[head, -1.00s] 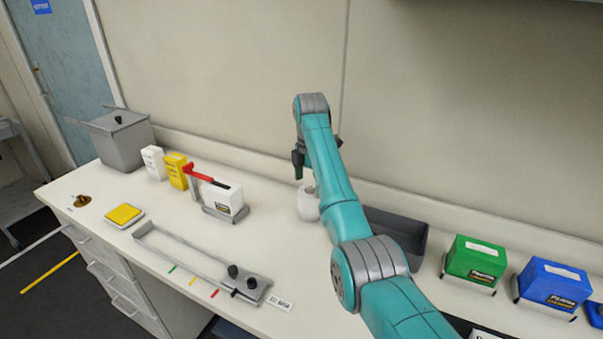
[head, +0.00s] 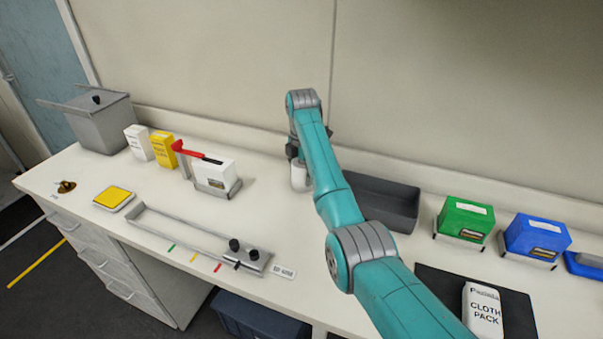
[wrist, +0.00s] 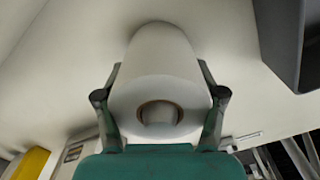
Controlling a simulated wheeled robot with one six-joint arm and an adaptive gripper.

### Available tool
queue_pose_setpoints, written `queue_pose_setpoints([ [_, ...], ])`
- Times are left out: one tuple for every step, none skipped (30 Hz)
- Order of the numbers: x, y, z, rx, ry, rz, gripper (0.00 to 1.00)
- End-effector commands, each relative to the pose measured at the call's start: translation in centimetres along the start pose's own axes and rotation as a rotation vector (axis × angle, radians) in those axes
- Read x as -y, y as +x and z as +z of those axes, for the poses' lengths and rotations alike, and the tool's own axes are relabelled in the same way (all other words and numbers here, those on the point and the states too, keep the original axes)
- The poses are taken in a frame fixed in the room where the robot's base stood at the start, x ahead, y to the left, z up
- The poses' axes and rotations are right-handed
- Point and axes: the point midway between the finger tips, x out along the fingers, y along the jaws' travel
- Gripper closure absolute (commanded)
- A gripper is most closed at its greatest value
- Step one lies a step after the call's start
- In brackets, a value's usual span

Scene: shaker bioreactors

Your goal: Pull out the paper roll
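The paper roll (wrist: 160,75) is white with a brown core ring at the end facing the camera. In the wrist view it lies between the two fingers of my gripper (wrist: 160,82). The fingers are spread wide, one on each side, close to the roll's sides; firm contact is not clear. In the head view the roll (head: 299,178) shows as a small white shape on the bench, partly hidden by my arm. My gripper (head: 294,150) is low, just above and around it, and mostly hidden.
A dark grey bin (head: 385,205) stands just right of the roll. A white box in a holder (head: 215,178) with a red lever (head: 187,150) is to the left. Green (head: 465,219) and blue (head: 537,236) boxes stand further right. A metal rail frame (head: 190,232) lies in front.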

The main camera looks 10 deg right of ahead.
Motion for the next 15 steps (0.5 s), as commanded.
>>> queue_pose_setpoints([
  [-0.01,-0.01,-0.01,0.0,0.0,0.0,0.53],
  [-0.01,-0.01,-0.01,0.0,0.0,0.0,0.61],
  [-0.01,-0.01,-0.01,0.0,0.0,0.0,0.71],
  [-0.01,-0.01,-0.01,0.0,0.0,0.0,0.72],
  [-0.01,0.0,-0.01,0.0,0.0,0.0,0.72],
  [-0.02,-0.03,-0.01,0.0,0.0,0.0,0.72],
  [-0.02,-0.03,-0.01,0.0,0.0,0.0,0.72],
  [-0.02,-0.04,-0.01,0.0,0.0,0.0,0.72],
  [-0.02,-0.07,-0.01,0.0,0.0,0.001,0.72],
  [-0.03,-0.11,-0.01,0.0,0.0,0.001,0.72],
  [-0.03,-0.15,-0.01,0.0,0.0,0.001,0.72],
  [-0.03,-0.23,-0.01,0.0,0.0,0.001,0.72],
  [-0.04,-0.31,-0.01,0.0,0.0,0.001,0.72],
  [-0.04,-0.39,0.0,0.001,0.0,0.001,0.72],
  [-0.05,-0.5,0.0,0.001,0.0,0.001,0.72],
])
